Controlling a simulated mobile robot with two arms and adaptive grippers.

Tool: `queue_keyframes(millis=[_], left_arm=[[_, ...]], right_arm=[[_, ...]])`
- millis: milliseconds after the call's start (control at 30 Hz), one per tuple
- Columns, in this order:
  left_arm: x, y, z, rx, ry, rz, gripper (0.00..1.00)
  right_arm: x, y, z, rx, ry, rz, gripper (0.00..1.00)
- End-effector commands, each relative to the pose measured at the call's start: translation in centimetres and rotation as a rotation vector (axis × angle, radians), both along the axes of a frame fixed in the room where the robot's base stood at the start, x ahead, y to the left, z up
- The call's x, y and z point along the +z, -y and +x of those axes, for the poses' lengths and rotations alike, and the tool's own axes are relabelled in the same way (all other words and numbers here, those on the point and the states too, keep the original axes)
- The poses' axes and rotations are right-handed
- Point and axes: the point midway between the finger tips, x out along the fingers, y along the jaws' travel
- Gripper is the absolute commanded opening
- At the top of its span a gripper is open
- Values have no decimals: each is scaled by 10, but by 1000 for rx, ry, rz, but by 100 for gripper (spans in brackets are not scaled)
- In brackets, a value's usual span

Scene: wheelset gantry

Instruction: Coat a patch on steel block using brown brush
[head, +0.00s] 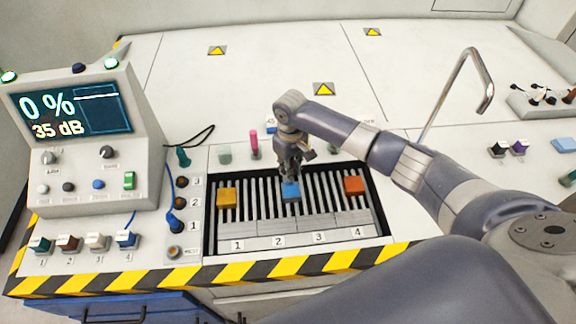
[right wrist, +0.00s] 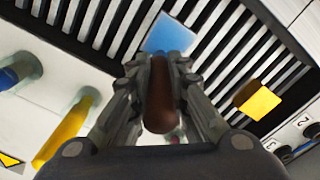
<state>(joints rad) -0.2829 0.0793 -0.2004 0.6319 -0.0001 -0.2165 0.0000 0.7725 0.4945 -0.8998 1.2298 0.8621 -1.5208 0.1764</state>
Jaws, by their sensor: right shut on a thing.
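My right gripper (head: 290,172) is shut on a brown rounded handle, the brown brush (right wrist: 160,95), which lies between its fingers in the right wrist view. The brush's bristles are hidden. The gripper is over the slatted rack, at a blue block (head: 291,191) that also shows beyond the brush in the right wrist view (right wrist: 170,35). I cannot tell whether the brush touches that block. A yellow-orange block (head: 227,198) sits at the rack's left and a red-orange block (head: 355,186) at its right. I cannot tell which thing is the steel block. My left gripper is not in view.
The dark slatted rack (head: 211,240) has grey plates numbered 1 to 4 along its front. A console (head: 98,187) reading 0 % and 35 dB stands at the left. A bent metal pipe (head: 450,90) rises at the right. The white bench behind is mostly clear.

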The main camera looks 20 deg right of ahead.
Motion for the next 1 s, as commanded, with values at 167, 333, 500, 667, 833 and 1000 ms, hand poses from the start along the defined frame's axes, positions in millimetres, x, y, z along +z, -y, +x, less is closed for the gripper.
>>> queue_keyframes(millis=[167,333,500,667,833,1000], left_arm=[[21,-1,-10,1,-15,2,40],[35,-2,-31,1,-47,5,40],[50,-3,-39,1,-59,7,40],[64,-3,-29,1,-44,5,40],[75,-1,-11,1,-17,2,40],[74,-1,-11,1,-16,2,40]], right_arm=[[29,3,0,-2,1,0,0],[42,5,1,-3,2,0,0],[56,8,2,-5,2,0,0],[69,10,2,-6,2,0,0],[77,12,2,-6,2,1,0],[76,12,2,-7,2,1,0]])
